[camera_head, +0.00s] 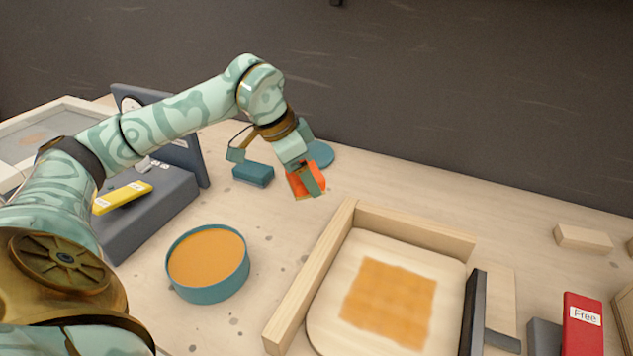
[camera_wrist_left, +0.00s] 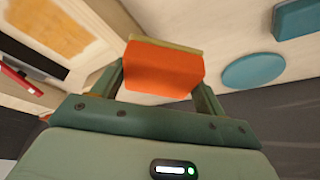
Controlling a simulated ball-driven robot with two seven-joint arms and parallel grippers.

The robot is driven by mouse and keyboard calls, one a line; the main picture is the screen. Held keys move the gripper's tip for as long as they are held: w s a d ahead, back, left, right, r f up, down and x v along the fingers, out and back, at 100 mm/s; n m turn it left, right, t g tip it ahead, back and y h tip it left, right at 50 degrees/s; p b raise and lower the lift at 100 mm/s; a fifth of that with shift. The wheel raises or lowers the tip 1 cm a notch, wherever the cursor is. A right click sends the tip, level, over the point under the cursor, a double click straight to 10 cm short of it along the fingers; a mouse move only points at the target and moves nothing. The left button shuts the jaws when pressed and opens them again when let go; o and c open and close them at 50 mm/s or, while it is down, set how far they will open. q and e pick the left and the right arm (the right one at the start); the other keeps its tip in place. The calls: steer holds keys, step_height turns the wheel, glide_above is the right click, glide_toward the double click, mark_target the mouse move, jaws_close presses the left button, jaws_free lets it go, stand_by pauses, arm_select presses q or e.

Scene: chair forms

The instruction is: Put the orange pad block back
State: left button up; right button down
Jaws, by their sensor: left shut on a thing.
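My left gripper (camera_head: 306,180) is shut on the orange pad block (camera_head: 304,184) above the table, behind the wooden frame. In the left wrist view the orange block (camera_wrist_left: 163,68) sits between the two green fingers of the gripper (camera_wrist_left: 160,75), with a thin tan layer along its far edge. A teal block (camera_head: 253,174) and a flat teal disc (camera_head: 319,154) lie just left of and behind the gripper; the disc (camera_wrist_left: 254,70) and part of the teal block (camera_wrist_left: 296,17) also show in the wrist view. My right gripper is not in view.
A round teal tin (camera_head: 173,276) with an orange fill stands front left. A wooden frame (camera_head: 415,233) holds a pale board with an orange patch (camera_head: 390,302). A yellow piece (camera_head: 122,197) lies on a grey stand (camera_head: 150,219). A red "Free" block (camera_head: 582,335) and a wooden block (camera_head: 583,238) are at right.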

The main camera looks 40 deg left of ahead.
arm_select(q)
steer(key=w+a+f+b, duration=0.2)
steer(key=w+a+f, duration=0.2)
steer(key=w+a+f+b, duration=0.2)
steer(key=w+a+f, duration=0.1)
steer(key=f, duration=0.1)
steer(key=shift+w+a+f, duration=0.15)
steer(key=shift+w+a, duration=0.2)
steer(key=shift+a, duration=0.05)
steer(key=shift+w+a+f+b, duration=0.25)
steer(key=shift+a+f+b, duration=0.05)
steer(key=shift+b, duration=0.1)
step_height(320, 180, down, 3)
steer(key=shift+w+a+b, duration=0.1)
steer(key=shift+a+b, duration=0.05)
steer(key=shift+b, duration=0.75)
steer(key=shift+f+b, duration=0.3)
steer(key=shift+f, duration=0.2)
steer(key=shift+w+r, duration=0.1)
steer(key=shift+r, duration=0.15)
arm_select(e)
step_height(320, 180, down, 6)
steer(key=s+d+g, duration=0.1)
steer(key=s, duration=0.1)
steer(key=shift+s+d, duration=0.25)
